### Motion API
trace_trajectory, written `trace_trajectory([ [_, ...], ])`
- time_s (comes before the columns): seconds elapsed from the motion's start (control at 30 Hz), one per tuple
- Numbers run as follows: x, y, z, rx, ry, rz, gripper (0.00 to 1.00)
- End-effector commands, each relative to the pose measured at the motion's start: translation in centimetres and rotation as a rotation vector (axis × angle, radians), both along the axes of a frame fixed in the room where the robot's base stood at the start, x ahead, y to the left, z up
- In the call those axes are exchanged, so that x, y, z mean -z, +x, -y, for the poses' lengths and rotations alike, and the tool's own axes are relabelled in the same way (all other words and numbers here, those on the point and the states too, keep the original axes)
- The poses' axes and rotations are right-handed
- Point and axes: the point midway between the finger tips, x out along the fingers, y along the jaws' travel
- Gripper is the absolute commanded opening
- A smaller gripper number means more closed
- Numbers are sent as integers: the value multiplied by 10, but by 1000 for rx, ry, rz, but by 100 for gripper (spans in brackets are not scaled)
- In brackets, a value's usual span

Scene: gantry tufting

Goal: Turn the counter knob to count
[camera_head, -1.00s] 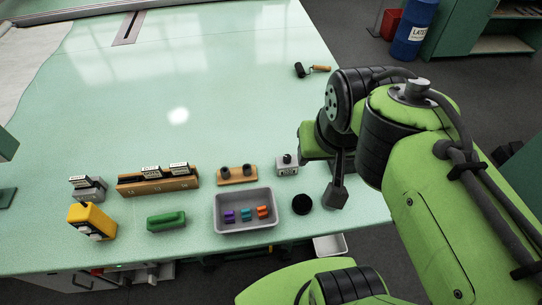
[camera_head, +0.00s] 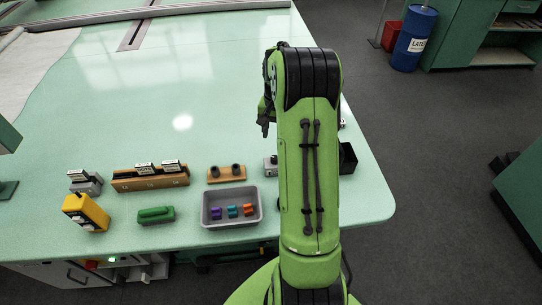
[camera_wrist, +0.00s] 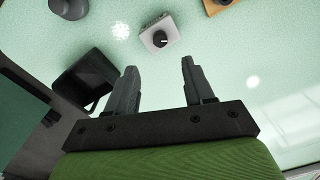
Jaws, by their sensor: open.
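In the head view only the left part of the counter (camera_head: 270,167) shows, as my arm hides the rest. My gripper (camera_wrist: 158,70) is open and empty, its two fingers apart. The knob is beyond the fingertips, not between them. In the head view, dark parts of my gripper (camera_head: 264,121) show left of my arm, above the table.
Left of the counter are a wooden holder (camera_head: 226,175) with two dark pieces, a grey tray (camera_head: 231,222) of coloured pieces, a green block (camera_head: 156,214) and a yellow block (camera_head: 84,212). A black box-like object (camera_head: 347,158) is right of my arm. The table's middle is clear.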

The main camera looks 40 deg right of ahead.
Motion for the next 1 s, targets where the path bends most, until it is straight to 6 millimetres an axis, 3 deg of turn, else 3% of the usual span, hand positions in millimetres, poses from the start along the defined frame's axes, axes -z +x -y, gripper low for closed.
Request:
trace_trajectory([
  [0.03,16,-1,-1,0,4,-4,52],
  [0.2,59,0,-1,0,2,-4,52],
  [0.4,97,1,-2,-2,1,-1,52],
  [0.53,107,2,-2,-2,0,0,52],
  [0.77,108,2,-2,-2,-1,2,52],
  [1.0,108,2,-1,-2,-1,1,19],
])
